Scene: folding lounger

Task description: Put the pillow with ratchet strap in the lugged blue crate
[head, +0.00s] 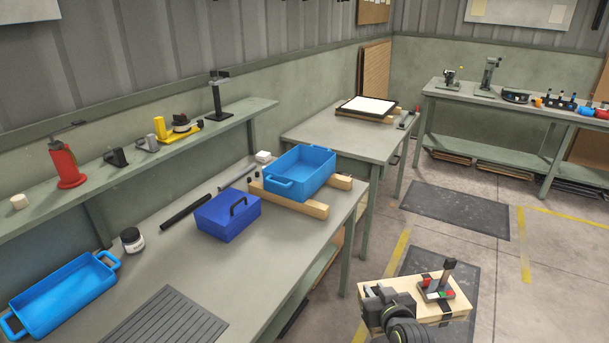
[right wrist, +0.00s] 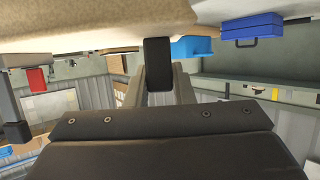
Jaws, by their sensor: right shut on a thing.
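The pillow with ratchet strap (head: 459,305) is a pale tan block with a dark strap and a red-and-green-marked ratchet with an upright black lever on top. My right gripper (head: 383,302) is shut on its near left side and holds it over the floor, right of the bench. In the right wrist view the tan pillow (right wrist: 90,32) fills the top edge beside the dark finger. One light blue crate (head: 318,181) with a loop lug sits on wooden beams on the bench. Another light blue crate (head: 75,300), with lugs at both ends, stands at the lower left. My left gripper is out of view.
A dark blue toolbox (head: 228,219) stands beside the raised crate. Wooden beams (head: 292,201) stick out under the crate. Floor space right of the bench is open.

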